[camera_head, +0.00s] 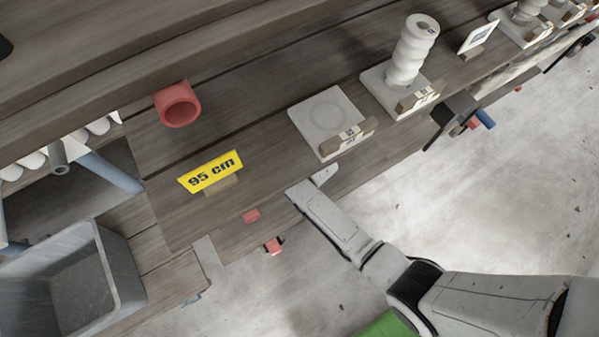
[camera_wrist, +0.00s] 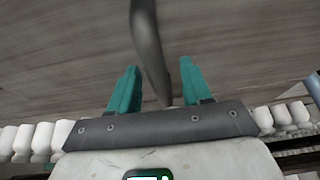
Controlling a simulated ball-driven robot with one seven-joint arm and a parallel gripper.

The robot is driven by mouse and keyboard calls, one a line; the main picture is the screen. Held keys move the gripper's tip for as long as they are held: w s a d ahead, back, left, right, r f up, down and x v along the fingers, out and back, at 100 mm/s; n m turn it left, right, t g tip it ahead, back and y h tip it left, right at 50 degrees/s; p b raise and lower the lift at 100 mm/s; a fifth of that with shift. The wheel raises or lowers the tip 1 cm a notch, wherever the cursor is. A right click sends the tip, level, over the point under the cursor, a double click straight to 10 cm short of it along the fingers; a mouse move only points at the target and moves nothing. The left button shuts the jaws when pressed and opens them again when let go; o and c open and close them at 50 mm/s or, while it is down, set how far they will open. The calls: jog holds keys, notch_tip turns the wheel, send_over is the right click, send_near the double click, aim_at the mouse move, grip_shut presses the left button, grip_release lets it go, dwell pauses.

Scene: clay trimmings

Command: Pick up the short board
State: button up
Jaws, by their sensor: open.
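My gripper (camera_wrist: 159,70) is open, with two teal fingers apart in the wrist view. A dark rounded bar (camera_wrist: 146,40) runs between and past the fingers; I cannot tell whether it touches them. Wooden planking (camera_wrist: 60,50) fills the view beyond. In the head view my pale arm reaches from the lower right to the front edge of the wooden bench; the teal fingers are not clear there. I cannot single out a short board for certain. A short stretch of planking (camera_head: 165,285) shows at the lower left, beside the grey bin.
On the bench stand a yellow "95 cm" sign (camera_head: 211,173), a red tube (camera_head: 178,104), a pale square slab (camera_head: 318,108) and a white twisted column (camera_head: 410,52). A grey bin (camera_head: 118,262) is at lower left. Pale floor (camera_head: 500,190) is open at right.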

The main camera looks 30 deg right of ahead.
grip_shut()
dwell(0.5)
jog(key=shift+w, duration=0.1)
dwell(0.9)
